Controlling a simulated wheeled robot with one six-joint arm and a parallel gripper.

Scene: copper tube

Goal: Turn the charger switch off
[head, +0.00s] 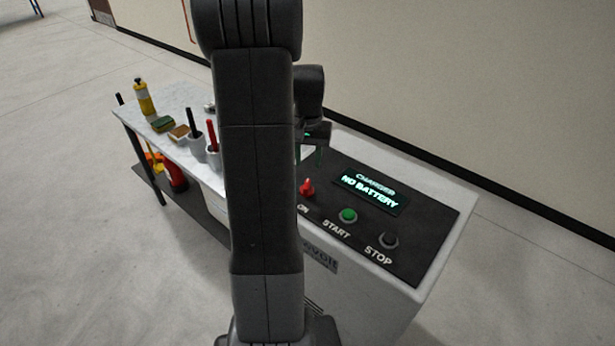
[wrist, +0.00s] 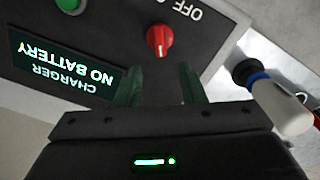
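The charger (head: 452,215) is a pale box with a black sloped panel. Its red switch knob (head: 307,187) sits at the panel's left, near the word ON; it also shows in the wrist view (wrist: 160,40), beside the letters OFF. My gripper (head: 310,155) is above the panel, a little behind the knob. In the wrist view my gripper (wrist: 160,85) has its two green fingers apart, with nothing between them, and the knob lies just beyond the fingertips. Part of the panel's left side is hidden behind my arm in the head view.
A green START button (head: 348,214) and a dark STOP button (head: 389,240) are right of the knob. The display (head: 370,190) reads NO BATTERY. A white-handled tool (wrist: 280,103) is near my gripper. A bench (head: 175,95) with a yellow bottle (head: 145,98) adjoins the charger.

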